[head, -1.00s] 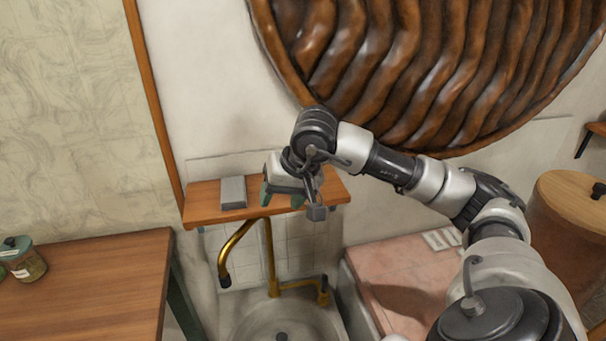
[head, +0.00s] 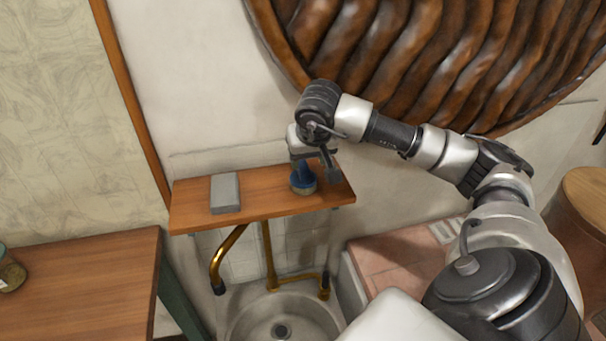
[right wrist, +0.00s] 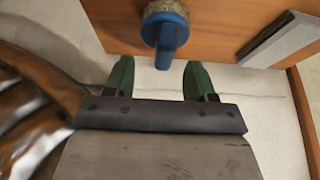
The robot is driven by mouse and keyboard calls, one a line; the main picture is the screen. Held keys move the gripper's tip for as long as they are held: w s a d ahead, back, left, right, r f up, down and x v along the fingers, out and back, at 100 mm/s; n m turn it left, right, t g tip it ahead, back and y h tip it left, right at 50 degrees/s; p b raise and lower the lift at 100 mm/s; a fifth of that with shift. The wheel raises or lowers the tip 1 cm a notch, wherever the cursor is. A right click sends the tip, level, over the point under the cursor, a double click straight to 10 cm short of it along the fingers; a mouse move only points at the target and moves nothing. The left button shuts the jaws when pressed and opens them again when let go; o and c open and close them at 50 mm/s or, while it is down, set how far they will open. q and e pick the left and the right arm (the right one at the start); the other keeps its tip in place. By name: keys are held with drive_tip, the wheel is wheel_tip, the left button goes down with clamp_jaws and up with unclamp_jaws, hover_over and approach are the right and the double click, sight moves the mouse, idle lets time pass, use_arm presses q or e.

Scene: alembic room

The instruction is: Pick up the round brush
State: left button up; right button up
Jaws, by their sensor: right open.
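The round brush (head: 303,180) stands on the wooden shelf above the sink. It has a blue handle and a round, tan bristle base. In the right wrist view the brush (right wrist: 167,32) shows ahead of my right gripper, between the lines of its fingers, with its blue handle toward me. My right gripper (right wrist: 157,78) is open, with two green fingers apart and nothing between them. In the head view the wrist hangs just behind and above the brush, and the fingers are mostly hidden there. My left gripper is in neither view.
A grey block (head: 225,192) lies on the shelf (head: 262,190) left of the brush. A brass tap (head: 228,262) and a round sink (head: 260,325) are below. A wooden table (head: 85,290) with a jar (head: 10,272) is at left. The wall is close behind the shelf.

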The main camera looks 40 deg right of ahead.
sight(303, 164)
drive_tip(key=w+f, duration=0.1)
drive_tip(key=w+f+p, duration=0.1)
drive_tip(key=f, duration=0.1)
drive_tip(key=shift+w+d+p, duration=0.1)
drive_tip(key=shift+d+p, duration=0.1)
drive_tip(key=shift+p, duration=0.1)
drive_tip(key=shift+w+d+f, duration=0.15)
drive_tip(key=shift+f, duration=0.4)
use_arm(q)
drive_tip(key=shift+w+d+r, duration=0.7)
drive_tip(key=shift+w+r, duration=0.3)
use_arm(e)
drive_tip(key=c, duration=0.4)
clamp_jaws()
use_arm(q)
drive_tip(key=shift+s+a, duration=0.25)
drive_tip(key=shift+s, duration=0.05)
use_arm(e)
drive_tip(key=shift+r, duration=0.1)
